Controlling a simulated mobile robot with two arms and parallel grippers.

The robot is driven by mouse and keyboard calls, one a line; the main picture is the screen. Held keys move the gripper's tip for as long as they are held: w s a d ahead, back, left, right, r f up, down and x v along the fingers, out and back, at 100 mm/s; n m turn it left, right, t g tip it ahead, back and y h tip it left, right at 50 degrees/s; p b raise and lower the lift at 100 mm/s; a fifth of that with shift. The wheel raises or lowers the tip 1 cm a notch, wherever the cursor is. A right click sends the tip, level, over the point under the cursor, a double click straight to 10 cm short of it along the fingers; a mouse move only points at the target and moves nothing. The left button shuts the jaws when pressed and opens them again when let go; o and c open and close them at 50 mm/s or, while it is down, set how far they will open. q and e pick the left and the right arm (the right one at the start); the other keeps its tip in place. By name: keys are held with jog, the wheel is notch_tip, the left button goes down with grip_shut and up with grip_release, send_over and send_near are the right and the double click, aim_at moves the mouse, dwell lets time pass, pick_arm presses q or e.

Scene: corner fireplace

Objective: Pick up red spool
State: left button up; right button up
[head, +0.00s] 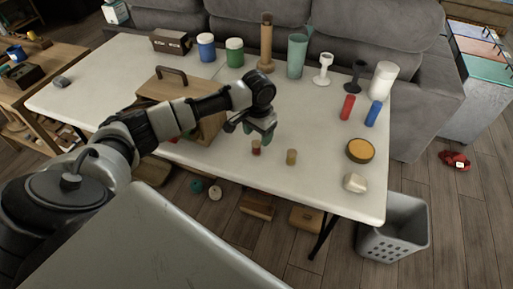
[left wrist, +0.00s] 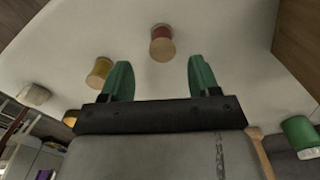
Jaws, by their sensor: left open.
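The red spool (head: 256,147) stands on the white table near its front edge, just below my left gripper in the head view. In the left wrist view the red spool (left wrist: 162,43) sits at the top middle, ahead of the gap between the green fingers. My left gripper (head: 262,133) is open and empty; its fingers also show in the left wrist view (left wrist: 158,78). The spool is apart from both fingers. A yellow spool (head: 291,157) stands to the right of the red one and also shows in the left wrist view (left wrist: 99,72). My right gripper is not in view.
A wooden toolbox (head: 205,125) stands behind my left forearm. A yellow-topped round tin (head: 360,150), a pale block (head: 355,183), and red (head: 347,107) and blue (head: 373,113) cylinders lie to the right. Cups and holders line the back. A grey basket (head: 392,228) stands on the floor.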

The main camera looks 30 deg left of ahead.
aim_at(256, 143)
pick_arm(q)
jog(key=f, duration=0.6)
jog(key=shift+s+a, duration=0.15)
jog(key=shift+a, duration=0.05)
jog(key=shift+r, duration=0.1)
jog(key=c, duration=1)
jog(key=shift+r, duration=0.15)
